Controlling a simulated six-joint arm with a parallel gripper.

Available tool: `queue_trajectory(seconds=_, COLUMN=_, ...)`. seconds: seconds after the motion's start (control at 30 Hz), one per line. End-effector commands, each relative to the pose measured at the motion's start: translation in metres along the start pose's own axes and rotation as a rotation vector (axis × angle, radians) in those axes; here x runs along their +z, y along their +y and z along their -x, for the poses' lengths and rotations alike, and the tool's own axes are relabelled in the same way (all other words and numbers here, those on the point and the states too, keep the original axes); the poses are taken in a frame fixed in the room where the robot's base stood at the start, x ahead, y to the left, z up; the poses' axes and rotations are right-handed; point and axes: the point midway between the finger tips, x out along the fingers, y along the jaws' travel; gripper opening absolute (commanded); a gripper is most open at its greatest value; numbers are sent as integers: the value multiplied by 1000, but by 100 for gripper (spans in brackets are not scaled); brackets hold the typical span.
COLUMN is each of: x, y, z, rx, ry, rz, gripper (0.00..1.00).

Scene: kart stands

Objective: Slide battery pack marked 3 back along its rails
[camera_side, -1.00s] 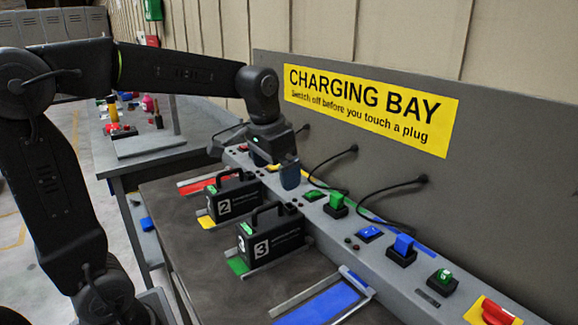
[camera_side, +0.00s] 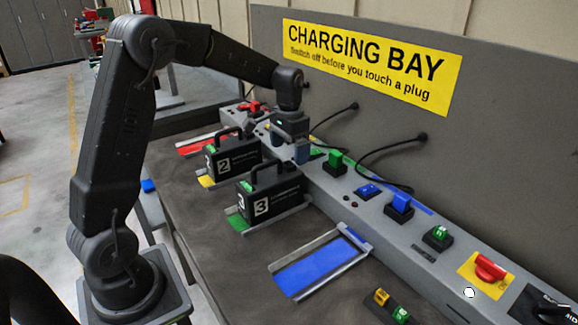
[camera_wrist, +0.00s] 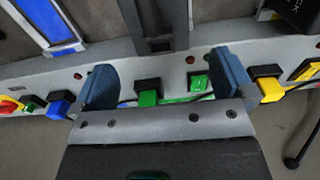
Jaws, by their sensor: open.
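Battery pack 3 (camera_side: 270,198) is a black box with a carry handle and a white 3. It sits upright between rails on a green-marked bay (camera_side: 237,222). My gripper (camera_side: 303,153) points down over the charging strip, behind packs 2 and 3 and apart from pack 3's handle. In the wrist view my gripper (camera_wrist: 166,80) is open and empty. A green plug (camera_wrist: 148,98) and a green switch (camera_wrist: 197,83) show between its blue fingers. A dark block at the top centre (camera_wrist: 155,22) is probably pack 3; its label is hidden there.
Pack 2 (camera_side: 232,157) stands in the yellow bay, left of pack 3. The blue bay (camera_side: 318,275) on the right is empty. Cables, a blue plug (camera_side: 399,203) and a red knob (camera_side: 488,268) are along the strip.

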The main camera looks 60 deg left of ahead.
Motion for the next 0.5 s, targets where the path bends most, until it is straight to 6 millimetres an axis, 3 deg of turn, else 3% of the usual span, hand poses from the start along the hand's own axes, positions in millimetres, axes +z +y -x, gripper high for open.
queue_trajectory(seconds=0.23, x=1, y=0, z=-43, rx=1, ry=-2, rz=-1, gripper=100)
queue_trajectory(seconds=0.5, x=0, y=0, z=-62, rx=0, ry=1, rz=-1, gripper=100)
